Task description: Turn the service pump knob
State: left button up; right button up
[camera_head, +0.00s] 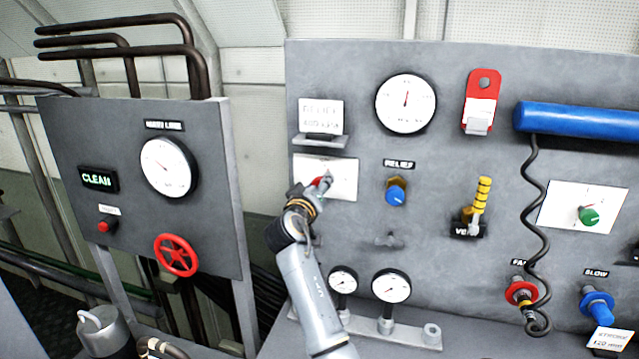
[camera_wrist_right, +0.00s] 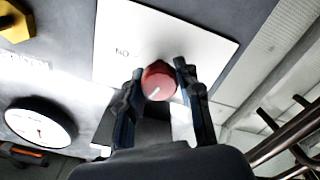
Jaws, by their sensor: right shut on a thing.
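A red round knob (camera_wrist_right: 158,84) with a white pointer line sits on a white plate (camera_wrist_right: 135,35) in the right wrist view. Part of a label, "NO", shows on the plate; I can read no service pump label. In the head view the knob (camera_head: 318,182) shows as a bit of red on the white plate (camera_head: 343,178) at the left of the large grey panel, mostly hidden by my right gripper (camera_head: 326,182). My right gripper (camera_wrist_right: 158,70) is shut on the red knob, one finger on each side of it. My left gripper is not in view.
Right of the plate are a blue relief knob (camera_head: 396,195), a yellow-handled valve (camera_head: 481,198) and a green knob (camera_head: 588,215). Small gauges (camera_head: 390,286) stand below. A ledge (camera_head: 321,140) juts out above the plate. A smaller panel with a red handwheel (camera_head: 175,255) is left.

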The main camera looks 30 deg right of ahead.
jog(key=shift+r+n+p, duration=0.2)
jog(key=shift+n+p, duration=0.15)
jog(key=shift+n, duration=0.6)
jog(key=shift+r+n+p, duration=0.15)
jog(key=shift+n+p, duration=0.15)
jog(key=shift+n, duration=0.65)
jog(key=o, duration=1)
jog(key=shift+o, duration=0.8)
jog(key=shift+w+d+f, duration=0.1)
jog(key=shift+w+f, duration=0.05)
jog(key=shift+f, duration=0.15)
jog(key=shift+s+a, duration=0.2)
jog(key=shift+a, duration=0.05)
jog(key=v, duration=1.1)
jog(key=shift+s, duration=0.2)
jog(key=shift+a, duration=0.1)
